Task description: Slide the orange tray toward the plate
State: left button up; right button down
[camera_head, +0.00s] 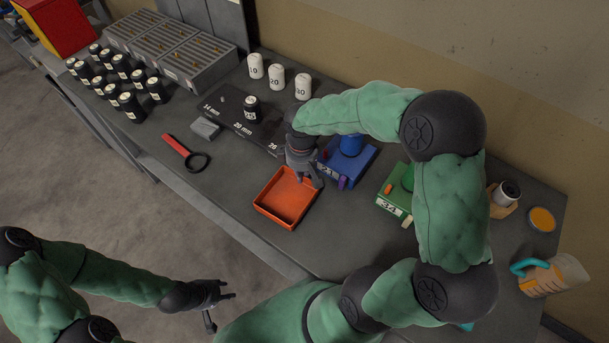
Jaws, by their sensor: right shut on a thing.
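The orange tray (285,216) lies flat on the grey bench near its front edge and looks empty. My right gripper (307,180) comes down from above at the tray's far right rim and is shut on that rim; the fingertips are partly hidden. The dark plate (225,106) with size markings lies further back and left of the tray, with a gap of bare bench between them. One black canister (252,109) stands on the plate. My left gripper (222,308) is open and empty, in front of the bench over the floor.
A blue box (354,165) stands close right of the tray, and a green box (393,200) further right. A red-handled magnifier (187,154) and small grey block (206,128) lie left. White canisters (274,77) stand behind the plate; several black canisters (131,106) stand far left.

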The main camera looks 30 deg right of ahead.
aim_at(279, 164)
jog(key=shift+w+a, duration=0.5)
jog(key=shift+w, duration=1)
jog(key=shift+w+a, duration=0.45)
jog(key=shift+w, duration=1.05)
jog(key=shift+w+a, duration=0.5)
jog(key=shift+w, duration=1)
jog(key=shift+w+a+r+p, duration=0.15)
jog(key=shift+w+a, duration=0.1)
jog(key=shift+w, duration=0.65)
jog(key=shift+w+a+p, duration=0.1)
jog(key=shift+w+a, duration=0.1)
jog(key=shift+w, duration=0.7)
jog(key=shift+w+a+r+p, duration=0.15)
jog(key=shift+w+a, duration=0.1)
jog(key=shift+w, duration=0.65)
jog(key=shift+w+d, duration=0.15)
jog(key=c, duration=1.3)
grip_release()
jog(key=shift+w+r, duration=0.1)
jog(key=shift+r, duration=0.45)
notch_tip(279, 164, up, 6)
jog(key=shift+s+a+r, duration=0.15)
jog(key=shift+s+a, duration=0.3)
